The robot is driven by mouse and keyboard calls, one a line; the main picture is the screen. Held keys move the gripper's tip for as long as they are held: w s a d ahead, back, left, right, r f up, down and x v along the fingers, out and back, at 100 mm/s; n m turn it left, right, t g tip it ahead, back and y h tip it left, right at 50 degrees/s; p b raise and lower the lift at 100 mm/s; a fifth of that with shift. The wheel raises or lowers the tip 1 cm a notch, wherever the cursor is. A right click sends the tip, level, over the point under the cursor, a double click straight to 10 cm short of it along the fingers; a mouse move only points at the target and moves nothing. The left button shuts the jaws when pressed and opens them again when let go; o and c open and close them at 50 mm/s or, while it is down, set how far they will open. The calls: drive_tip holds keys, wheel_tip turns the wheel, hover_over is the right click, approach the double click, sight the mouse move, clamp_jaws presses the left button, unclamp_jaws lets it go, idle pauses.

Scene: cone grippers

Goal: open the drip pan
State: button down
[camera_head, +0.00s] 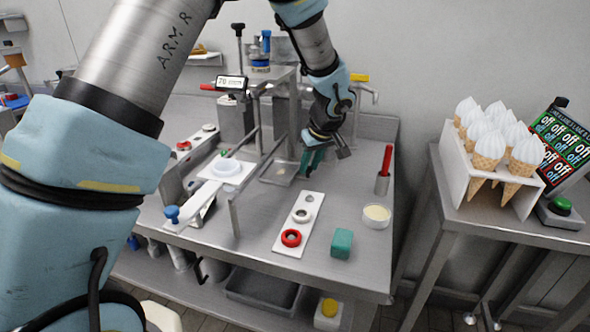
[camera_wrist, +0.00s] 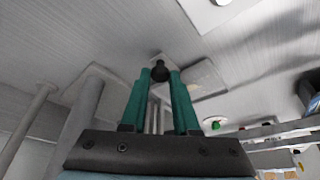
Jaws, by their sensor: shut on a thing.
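My gripper (camera_head: 312,160) reaches down to the worktop at the foot of the machine. Its green fingers also show in the wrist view (camera_wrist: 160,82), close together on a small dark round knob (camera_wrist: 160,69). A flat grey square plate, which looks like the drip pan (camera_head: 278,172), lies low beside the fingers, to their left in the head view. In the wrist view the plate (camera_wrist: 207,78) is right of the fingertips. I cannot tell how the knob joins the pan, and the fingers hide part of it.
Machine posts (camera_head: 234,215) stand left of the gripper. A white strip with rings (camera_head: 298,222), a teal block (camera_head: 341,244), a cream-filled cup (camera_head: 376,215) and a red-handled tool (camera_head: 385,165) stand nearer or to the right. A cone rack (camera_head: 455,168) stands on the side table.

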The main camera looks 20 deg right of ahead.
drive_tip(key=s+d+b, duration=0.1)
drive_tip(key=s+d, duration=0.1)
drive_tip(key=d, duration=0.1)
drive_tip(key=s+d+b, duration=0.2)
drive_tip(key=s+d, duration=0.1)
drive_tip(key=shift+s+f, duration=0.1)
drive_tip(key=shift+s, duration=0.1)
drive_tip(key=shift+s+d, duration=0.2)
drive_tip(key=shift+s, duration=0.05)
drive_tip(key=c, duration=0.7)
unclamp_jaws()
drive_tip(key=shift+o, duration=0.2)
drive_tip(key=b+v, duration=0.2)
drive_tip(key=v, duration=0.9)
drive_tip(key=shift+w+a, duration=0.1)
